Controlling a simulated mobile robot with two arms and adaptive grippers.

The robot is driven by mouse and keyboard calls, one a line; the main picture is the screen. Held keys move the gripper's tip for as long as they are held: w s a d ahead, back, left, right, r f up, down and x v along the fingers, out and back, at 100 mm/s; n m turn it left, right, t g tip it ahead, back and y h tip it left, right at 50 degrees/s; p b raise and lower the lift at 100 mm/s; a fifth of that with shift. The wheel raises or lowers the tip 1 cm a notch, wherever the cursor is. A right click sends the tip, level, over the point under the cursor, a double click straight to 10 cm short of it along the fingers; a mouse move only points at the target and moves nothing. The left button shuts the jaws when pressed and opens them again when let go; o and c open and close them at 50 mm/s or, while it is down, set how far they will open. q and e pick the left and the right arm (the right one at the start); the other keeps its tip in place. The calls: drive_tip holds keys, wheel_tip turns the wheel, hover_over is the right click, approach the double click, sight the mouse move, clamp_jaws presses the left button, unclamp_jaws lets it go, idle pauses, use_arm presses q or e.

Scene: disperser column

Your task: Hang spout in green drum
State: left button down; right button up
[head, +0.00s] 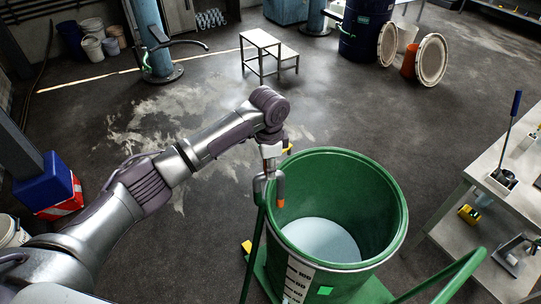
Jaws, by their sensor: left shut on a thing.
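The large green drum (393,190) stands open and upright right of centre, with pale liquid (320,238) inside and a white scale strip on its front. My left arm comes in from the left, and its gripper (270,160) points down at the drum's left rim, shut on the spout. The spout (260,187) is a grey bent pipe with an orange tip (280,203). The tip shows over the drum's inner left wall, and the bend is at the rim. I cannot tell whether the spout touches the rim. My right gripper is out of view.
Green bars (450,277) rise on both sides of the drum. A workbench (460,238) with tools stands at the right. A blue box (47,184) is at the left. A white step stool (262,42) and a dark blue drum (362,30) stand behind on open floor.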

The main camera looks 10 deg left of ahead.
use_arm(q)
drive_tip(key=shift+w+f, duration=0.1)
drive_tip(key=shift+f, duration=0.05)
wheel_tip(320, 180, down, 2)
wheel_tip(320, 180, down, 11)
drive_tip(key=b, duration=1.1)
drive_tip(key=shift+f, duration=0.45)
drive_tip(key=shift+f+b, duration=0.6)
drive_tip(key=shift+f, duration=0.75)
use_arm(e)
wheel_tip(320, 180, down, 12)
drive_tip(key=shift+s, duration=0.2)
use_arm(q)
drive_tip(key=shift+f, duration=0.4)
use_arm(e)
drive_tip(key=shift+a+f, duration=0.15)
use_arm(q)
drive_tip(key=c, duration=0.8)
unclamp_jaws()
drive_tip(key=shift+c, duration=0.2)
drive_tip(key=shift+s, duration=0.2)
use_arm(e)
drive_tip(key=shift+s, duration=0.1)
